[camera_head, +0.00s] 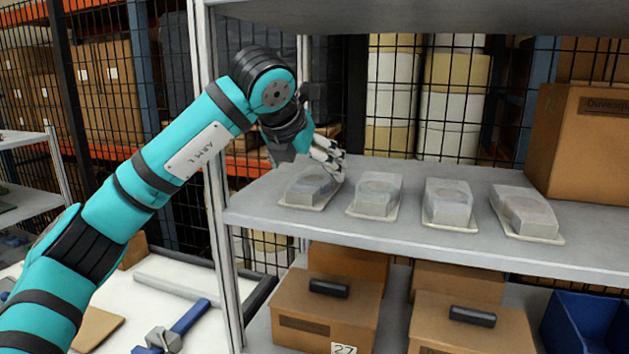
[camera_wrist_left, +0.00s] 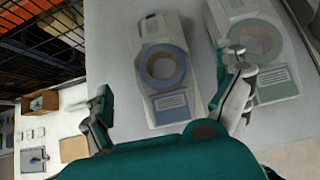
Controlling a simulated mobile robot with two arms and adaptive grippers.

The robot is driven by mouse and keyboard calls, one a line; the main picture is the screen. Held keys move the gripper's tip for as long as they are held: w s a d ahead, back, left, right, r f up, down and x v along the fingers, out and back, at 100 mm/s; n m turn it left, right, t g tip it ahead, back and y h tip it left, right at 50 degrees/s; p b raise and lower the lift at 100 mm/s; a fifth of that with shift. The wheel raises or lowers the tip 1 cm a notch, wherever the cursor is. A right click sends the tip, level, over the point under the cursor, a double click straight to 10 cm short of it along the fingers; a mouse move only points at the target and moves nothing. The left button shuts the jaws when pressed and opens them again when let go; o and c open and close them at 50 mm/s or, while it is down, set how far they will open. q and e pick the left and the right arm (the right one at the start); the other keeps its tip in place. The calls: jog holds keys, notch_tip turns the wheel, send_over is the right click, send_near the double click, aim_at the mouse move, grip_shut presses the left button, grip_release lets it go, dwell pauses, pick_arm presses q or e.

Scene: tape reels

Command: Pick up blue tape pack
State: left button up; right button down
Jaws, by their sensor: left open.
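The blue tape pack (camera_wrist_left: 165,65) is a clear pack with a blue ring and a printed label, lying flat on the grey shelf. In the left wrist view it lies between the spread fingers of my left gripper (camera_wrist_left: 168,82). In the head view the leftmost pack (camera_head: 308,189) appears to be this one, and my left gripper (camera_head: 331,158) is just above its far right side, open and empty. A pack with a green ring (camera_wrist_left: 259,42) lies right beside it, close to one finger. My right gripper is not in view.
Two more clear packs (camera_head: 447,203) (camera_head: 527,213) stand to the right on the shelf (camera_head: 400,235), past the neighbouring pack (camera_head: 376,196). A cardboard box (camera_head: 580,145) stands at the right end. A shelf post (camera_head: 205,150) rises behind my left arm. An upper shelf hangs overhead.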

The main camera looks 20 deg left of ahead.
aim_at(314, 177)
pick_arm(q)
jog(key=p+x, duration=0.2)
jog(key=x, duration=0.2)
jog(key=shift+w+f, duration=0.25)
jog(key=shift+w, duration=0.1)
jog(key=shift+w+f, duration=0.1)
jog(key=shift+f, duration=0.05)
jog(key=shift+d, duration=0.1)
jog(key=shift+c, duration=0.8)
jog(key=c, duration=1.2)
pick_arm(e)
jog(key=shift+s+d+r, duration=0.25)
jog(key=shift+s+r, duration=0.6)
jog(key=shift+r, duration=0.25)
